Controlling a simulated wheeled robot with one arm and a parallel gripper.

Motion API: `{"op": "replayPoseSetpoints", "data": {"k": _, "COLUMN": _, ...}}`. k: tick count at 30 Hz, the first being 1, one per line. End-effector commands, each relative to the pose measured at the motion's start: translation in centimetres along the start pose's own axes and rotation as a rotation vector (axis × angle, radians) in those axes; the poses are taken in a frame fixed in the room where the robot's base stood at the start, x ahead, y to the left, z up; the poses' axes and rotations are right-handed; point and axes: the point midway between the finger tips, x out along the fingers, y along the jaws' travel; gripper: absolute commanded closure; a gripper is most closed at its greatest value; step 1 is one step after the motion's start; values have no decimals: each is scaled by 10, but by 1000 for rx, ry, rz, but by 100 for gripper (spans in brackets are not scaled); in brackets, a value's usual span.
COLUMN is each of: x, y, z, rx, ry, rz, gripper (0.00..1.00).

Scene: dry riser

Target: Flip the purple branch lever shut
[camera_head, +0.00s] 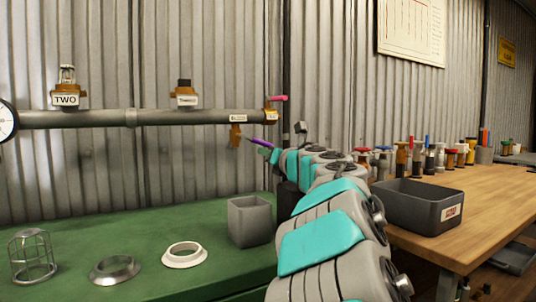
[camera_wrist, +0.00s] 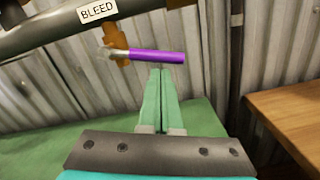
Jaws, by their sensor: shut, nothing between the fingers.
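The purple lever (camera_wrist: 157,56) sticks out to the right from a brass branch valve (camera_wrist: 117,42) under the grey pipe in the wrist view, and lies roughly level. In the head view the purple lever (camera_head: 264,143) slopes slightly down to the right from the brass valve (camera_head: 236,136). My gripper (camera_wrist: 161,72) is shut and empty. Its green fingertips are just below the lever's right half in the wrist view; I cannot tell whether they touch it. In the head view my gripper (camera_head: 276,154) is small, near the lever's right end.
The grey pipe (camera_head: 185,117) carries "TWO" and other tagged fittings; a pink lever (camera_head: 278,98) sits at its right end. A "BLEED" label (camera_wrist: 97,10) is on the pipe. A grey bin (camera_head: 250,221), rings and a wire cage stand on the green bench (camera_head: 120,262). A wooden table (camera_head: 480,205) is right.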

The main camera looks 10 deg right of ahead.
Motion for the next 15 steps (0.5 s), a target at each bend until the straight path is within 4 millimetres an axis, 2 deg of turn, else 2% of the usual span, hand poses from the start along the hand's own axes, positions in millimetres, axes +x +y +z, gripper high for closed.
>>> {"op": "replayPoseSetpoints", "data": {"k": 8, "x": 0, "y": -1, "z": 2, "rx": -30, "ry": -2, "rz": 1, "gripper": 100}}
{"op": "replayPoseSetpoints", "data": {"k": 15, "x": 0, "y": -5, "z": 13, "rx": -197, "ry": -3, "rz": 10, "gripper": 100}}
